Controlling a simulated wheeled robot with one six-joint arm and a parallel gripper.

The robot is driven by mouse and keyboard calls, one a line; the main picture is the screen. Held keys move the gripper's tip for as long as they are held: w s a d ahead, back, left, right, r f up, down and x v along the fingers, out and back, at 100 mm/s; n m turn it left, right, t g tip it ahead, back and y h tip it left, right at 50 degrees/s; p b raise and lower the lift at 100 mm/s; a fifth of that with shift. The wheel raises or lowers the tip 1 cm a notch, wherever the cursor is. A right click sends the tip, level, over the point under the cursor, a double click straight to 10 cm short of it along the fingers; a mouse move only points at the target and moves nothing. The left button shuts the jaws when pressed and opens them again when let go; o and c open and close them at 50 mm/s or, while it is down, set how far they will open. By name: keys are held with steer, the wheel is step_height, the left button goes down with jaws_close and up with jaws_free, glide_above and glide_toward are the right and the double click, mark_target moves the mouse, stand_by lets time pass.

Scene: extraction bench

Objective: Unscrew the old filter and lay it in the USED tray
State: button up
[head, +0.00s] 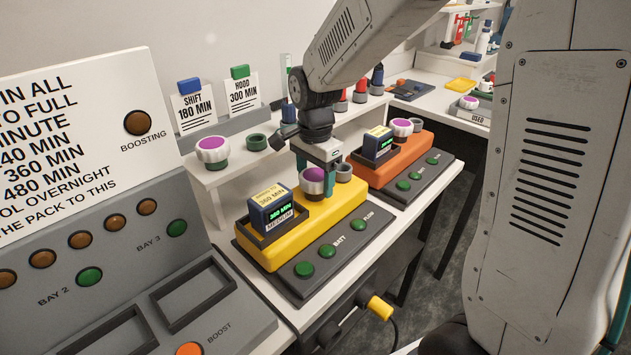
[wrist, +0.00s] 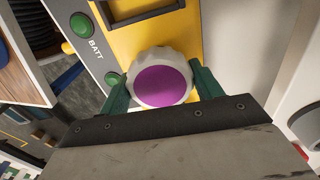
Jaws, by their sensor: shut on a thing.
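A filter with a purple top and white ribbed rim (head: 314,176) is at the yellow unit (head: 285,238). My gripper (head: 316,170) comes down over it and is shut on its rim. In the wrist view the filter (wrist: 162,82) sits between the two green fingers. I cannot tell whether it is still seated in the unit or just clear of it. A grey ring-shaped socket (head: 343,172) is beside it. The USED tray (head: 477,119) is on the far bench at the right, with a purple-topped filter (head: 469,102) in it.
An orange unit (head: 398,161) with another purple-topped filter (head: 402,127) stands behind the yellow one. On the shelf are a purple-topped filter (head: 212,151) and a green ring (head: 256,142). A grey charging console (head: 120,270) is at the left front.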

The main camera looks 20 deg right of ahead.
steer(key=n, duration=0.7)
steer(key=shift+n, duration=0.3)
steer(key=n, duration=1.2)
steer(key=shift+r, duration=0.1)
steer(key=n, duration=0.5)
steer(key=o, duration=1.1)
